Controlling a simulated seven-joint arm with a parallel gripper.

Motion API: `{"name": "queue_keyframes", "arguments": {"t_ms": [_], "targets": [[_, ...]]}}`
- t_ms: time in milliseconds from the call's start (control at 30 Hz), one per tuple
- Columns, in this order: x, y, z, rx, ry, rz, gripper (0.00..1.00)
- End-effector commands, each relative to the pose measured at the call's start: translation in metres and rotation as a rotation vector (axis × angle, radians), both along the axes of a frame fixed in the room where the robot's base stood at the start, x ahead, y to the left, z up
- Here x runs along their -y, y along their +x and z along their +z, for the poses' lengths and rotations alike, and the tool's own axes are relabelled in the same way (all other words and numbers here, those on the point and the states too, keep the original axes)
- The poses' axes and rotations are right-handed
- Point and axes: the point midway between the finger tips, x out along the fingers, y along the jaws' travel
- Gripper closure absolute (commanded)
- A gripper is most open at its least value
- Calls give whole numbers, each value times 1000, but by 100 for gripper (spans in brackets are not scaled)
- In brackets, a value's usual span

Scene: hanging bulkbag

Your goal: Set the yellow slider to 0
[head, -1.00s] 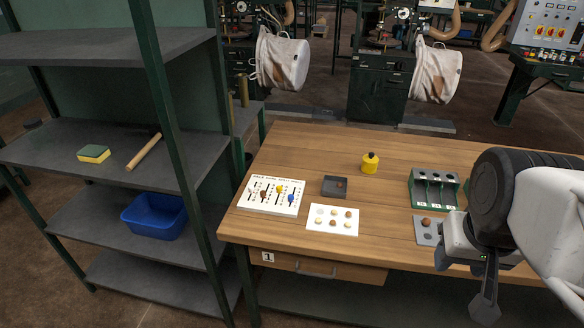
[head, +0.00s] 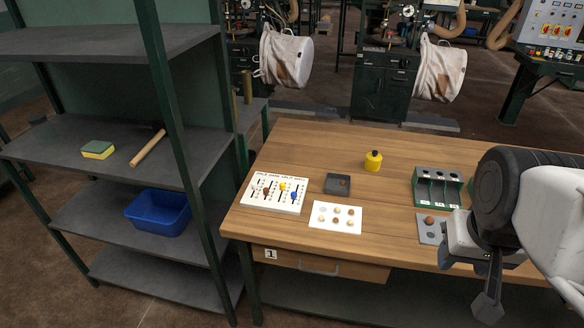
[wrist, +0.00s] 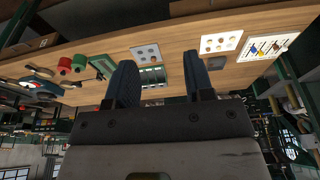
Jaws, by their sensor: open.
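The white slider panel (head: 274,193) lies at the left end of the wooden table, with several slotted tracks and coloured knobs. The yellow slider (head: 282,187) sits in the upper part of its track, just left of the blue slider (head: 294,195). The scale marks are too small to read. In the wrist view the panel (wrist: 268,47) shows at the upper right. My gripper (head: 487,300) is at the table's front right, far from the panel. In the wrist view its two fingers (wrist: 160,82) are apart with nothing between them.
A white card with round pieces (head: 335,217), a dark tray (head: 337,184) and a yellow bottle (head: 373,161) stand right of the panel. A green slotted holder (head: 437,187) is near my arm. A shelf rack (head: 75,150) stands left of the table.

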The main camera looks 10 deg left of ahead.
Motion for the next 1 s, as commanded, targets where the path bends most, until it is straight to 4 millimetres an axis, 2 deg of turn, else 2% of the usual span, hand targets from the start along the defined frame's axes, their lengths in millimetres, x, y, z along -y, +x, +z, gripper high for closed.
{"name": "queue_keyframes", "arguments": {"t_ms": [667,867,1000], "targets": [[-1,4,1,-2,0,3,52],[-7,23,5,-12,3,15,52],[-15,47,9,-23,4,26,52]]}}
